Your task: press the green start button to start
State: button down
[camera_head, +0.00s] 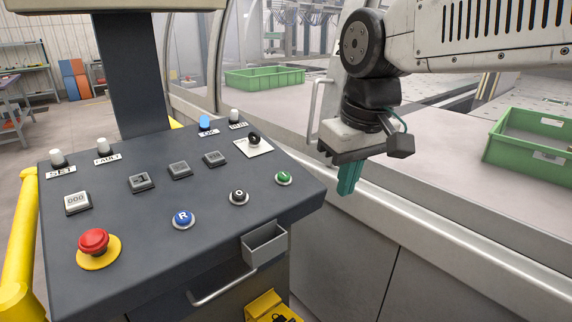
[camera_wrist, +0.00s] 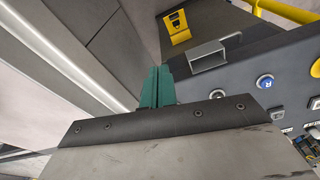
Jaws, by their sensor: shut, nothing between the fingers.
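The green start button (camera_head: 283,178) sits near the right edge of the dark sloped control panel (camera_head: 120,235) in the head view. A black button (camera_head: 239,197) and a blue button marked R (camera_head: 182,219) lie to its left. My gripper (camera_head: 346,192) has teal fingers, closed together and empty. It hangs to the right of the panel's edge, apart from the green button. In the wrist view the shut fingers (camera_wrist: 157,72) point toward the floor side, and the blue button (camera_wrist: 265,82) shows at the right. I cannot make out the green button in the wrist view.
A red emergency stop (camera_head: 94,242) on a yellow base is at the panel's front left. A small grey box (camera_head: 264,245) and a handle are on the panel front. A key switch (camera_head: 253,143) stands behind the green button. Green crates (camera_head: 530,142) rest on the machine at right.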

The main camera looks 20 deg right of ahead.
aim_at(285, 174)
jog(key=w+r+n, duration=0.1)
jog(key=w+r, duration=0.2)
jog(key=w, duration=0.6)
jog(key=w+a+r+n, duration=0.1)
jog(key=w+r, duration=0.2)
jog(key=w, duration=0.6)
jog(key=shift+a+r+t+y, duration=0.15)
jog(key=shift+r+t+y, duration=0.15)
jog(key=shift+r, duration=0.05)
jog(key=x, duration=1.4)
